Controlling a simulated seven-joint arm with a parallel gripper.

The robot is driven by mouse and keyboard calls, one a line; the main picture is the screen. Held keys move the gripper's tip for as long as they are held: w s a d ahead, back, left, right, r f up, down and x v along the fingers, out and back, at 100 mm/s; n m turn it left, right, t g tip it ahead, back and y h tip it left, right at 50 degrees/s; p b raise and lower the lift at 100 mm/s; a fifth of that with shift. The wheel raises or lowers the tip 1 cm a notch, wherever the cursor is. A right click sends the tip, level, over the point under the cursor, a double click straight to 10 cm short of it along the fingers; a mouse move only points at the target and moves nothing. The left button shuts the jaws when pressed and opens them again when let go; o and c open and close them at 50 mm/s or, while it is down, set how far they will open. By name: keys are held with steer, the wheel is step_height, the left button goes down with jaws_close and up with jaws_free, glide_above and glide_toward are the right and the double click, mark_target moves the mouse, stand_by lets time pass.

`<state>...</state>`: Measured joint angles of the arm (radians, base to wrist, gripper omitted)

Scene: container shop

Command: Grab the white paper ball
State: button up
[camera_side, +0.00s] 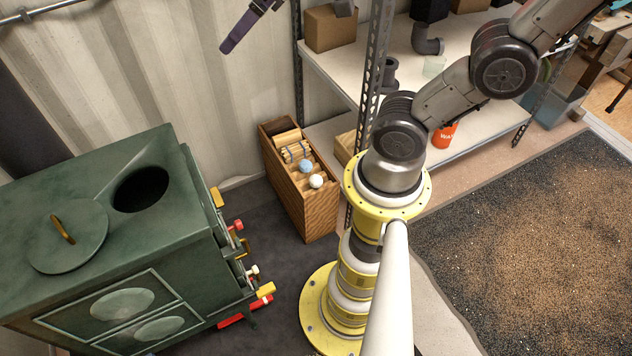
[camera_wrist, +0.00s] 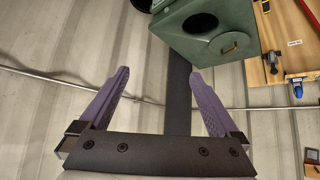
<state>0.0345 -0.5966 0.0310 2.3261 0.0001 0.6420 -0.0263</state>
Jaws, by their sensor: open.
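The white paper ball (camera_side: 316,181) sits in a narrow wooden box (camera_side: 321,220) on the floor, in the side view. A blue ball (camera_side: 305,166) lies right beside it, farther back. My gripper (camera_side: 236,34) shows only partly at the top of the side view, high up, left of and well apart from the box. In the wrist view my gripper (camera_wrist: 160,74) has its two purple fingers spread wide with nothing between them. Neither ball nor the box shows in the wrist view.
A green stove (camera_side: 120,250) with an open round hole and a lid stands left of the box. A metal shelf rack (camera_side: 372,60) rises close on the box's right. Corrugated wall (camera_side: 150,60) is behind. A yellow-flanged column (camera_side: 355,270) stands in front.

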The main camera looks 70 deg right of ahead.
steer(key=w+d+f+m+h, duration=0.1)
steer(key=w+d+f, duration=0.1)
steer(key=w+d, duration=0.3)
steer(key=w+d+f+m+g, duration=0.1)
steer(key=w+d+f, duration=0.2)
steer(key=w, duration=0.4)
steer(key=w+d+f+m+h, duration=0.1)
steer(key=w+d+f, duration=0.1)
steer(key=w+d, duration=0.3)
steer(key=w+d+f+m+g, duration=0.1)
steer(key=w+d+f, duration=0.1)
steer(key=d+f, duration=0.6)
steer(key=w+d+f+m+g, duration=0.1)
steer(key=w+d+f, duration=0.3)
steer(key=f, duration=0.7)
steer(key=m+g+y, duration=0.2)
steer(key=m+g, duration=0.3)
glide_above(316, 177)
step_height(316, 177, down, 36)
steer(key=f, duration=0.8)
steer(key=shift+w+d, duration=0.15)
steer(key=shift+d, duration=0.1)
steer(key=shift+a+f, duration=0.15)
steer(key=shift+f, duration=2.8)
steer(key=shift+c, duration=0.3)
steer(key=c, duration=1.3)
